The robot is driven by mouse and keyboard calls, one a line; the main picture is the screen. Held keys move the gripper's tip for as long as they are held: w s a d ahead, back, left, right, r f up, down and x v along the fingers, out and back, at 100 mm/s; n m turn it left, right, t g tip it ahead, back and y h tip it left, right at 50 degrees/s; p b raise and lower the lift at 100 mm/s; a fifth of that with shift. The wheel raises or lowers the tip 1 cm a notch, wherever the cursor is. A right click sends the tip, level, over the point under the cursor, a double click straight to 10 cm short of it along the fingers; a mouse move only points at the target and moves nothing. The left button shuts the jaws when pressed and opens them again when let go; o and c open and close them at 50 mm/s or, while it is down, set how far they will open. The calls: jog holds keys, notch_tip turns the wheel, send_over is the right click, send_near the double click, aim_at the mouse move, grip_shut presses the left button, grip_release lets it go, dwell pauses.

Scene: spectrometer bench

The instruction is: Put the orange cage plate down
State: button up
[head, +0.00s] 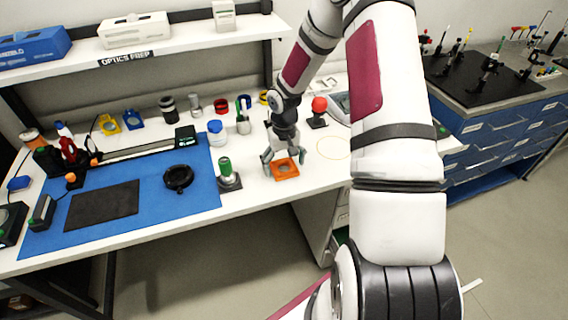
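The orange cage plate (285,169) is a square plate with a round grey middle, near the front edge of the white bench top (252,193). It looks flat and at or very close to the bench surface; I cannot tell whether it touches. My gripper (282,160) points down over the plate, with its fingers spread wide to either side. The left finger is near the plate's left edge and the right one is behind its right corner. I cannot tell whether either finger touches the plate.
Left of the plate stands a green-topped post on a dark base (229,175). A blue mat (150,215) holds a black ring (178,178) and a dark pad (102,205). Behind my gripper are a red ball on a stand (319,108) and several small containers. Bench right of the plate is clear.

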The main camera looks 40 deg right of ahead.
jog(key=s+a+r+n+t+h+b, duration=0.1)
jog(key=s+a+r, duration=0.15)
jog(key=r, duration=0.85)
jog(key=s+a+r+h, duration=0.1)
jog(key=a+r, duration=0.2)
jog(key=r, duration=0.9)
jog(key=s+a+r+n+t+y, duration=0.1)
jog(key=s+a+r+t, duration=0.1)
jog(key=s+a+r, duration=0.4)
jog(key=s+a+r+n+t+y, duration=0.1)
jog(key=s+a+r, duration=0.5)
jog(key=s, duration=0.6)
jog(key=shift+s+a+r+t, duration=0.2)
jog(key=shift+r+t, duration=0.25)
jog(key=shift+t, duration=0.35)
